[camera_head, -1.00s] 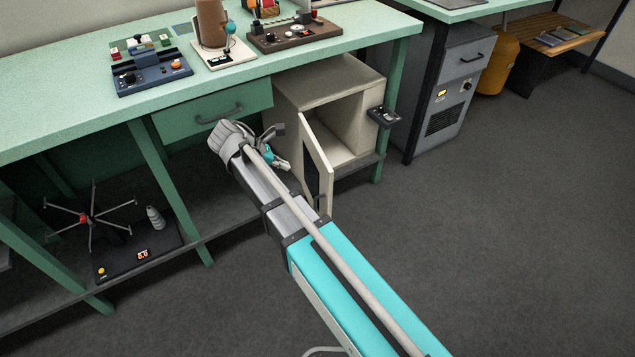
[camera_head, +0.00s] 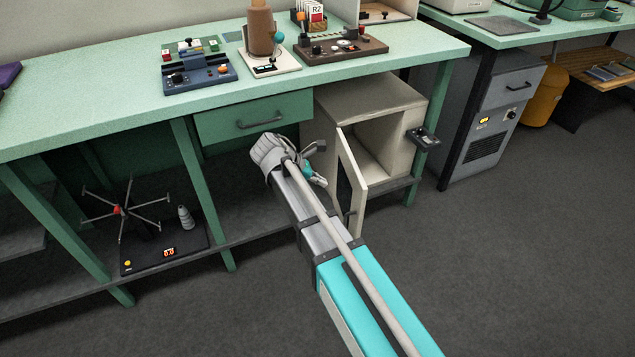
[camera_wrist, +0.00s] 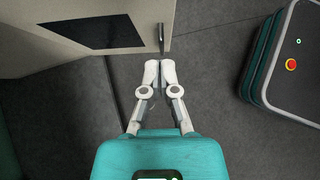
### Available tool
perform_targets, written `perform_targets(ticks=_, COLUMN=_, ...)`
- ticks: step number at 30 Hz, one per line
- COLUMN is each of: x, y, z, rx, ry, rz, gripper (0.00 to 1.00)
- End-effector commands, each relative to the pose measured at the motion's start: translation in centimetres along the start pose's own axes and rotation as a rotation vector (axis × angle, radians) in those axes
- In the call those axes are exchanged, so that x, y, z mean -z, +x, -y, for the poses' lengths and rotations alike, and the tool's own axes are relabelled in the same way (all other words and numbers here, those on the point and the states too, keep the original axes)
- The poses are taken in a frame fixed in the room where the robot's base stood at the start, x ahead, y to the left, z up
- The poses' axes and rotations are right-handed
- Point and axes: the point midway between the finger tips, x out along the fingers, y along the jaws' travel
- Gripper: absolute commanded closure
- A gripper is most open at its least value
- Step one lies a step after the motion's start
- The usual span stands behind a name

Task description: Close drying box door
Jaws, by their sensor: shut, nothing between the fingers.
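The drying box (camera_head: 372,97) is a cream cabinet on the shelf under the green bench. Its door (camera_head: 354,176) stands open, swung outward from the box's left side, with the interior visible. In the wrist view the door (camera_wrist: 155,25) fills the upper left, with a dark window panel (camera_wrist: 95,32) and a dark handle (camera_wrist: 161,39) near its edge. My gripper (camera_wrist: 160,65) is shut and empty, its fingertips just short of the handle in that picture; contact cannot be told. In the head view my gripper is beside the door's left face, its fingertips hidden behind my arm.
A small dark control unit (camera_head: 423,138) juts out by the box's right side. A bench leg (camera_head: 428,135) stands at the right. A drawer (camera_head: 254,117) is above and left of the box. A winder stand (camera_head: 165,249) sits on the lower shelf. The floor (camera_head: 520,270) at right is clear.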

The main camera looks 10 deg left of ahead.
Motion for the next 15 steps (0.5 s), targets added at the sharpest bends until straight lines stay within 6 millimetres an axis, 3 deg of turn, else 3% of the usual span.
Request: perform_targets(ticks=15, x=0.2, y=6.0, z=0.1, rx=0.002, ry=0.002, rz=0.001, gripper=1.0)
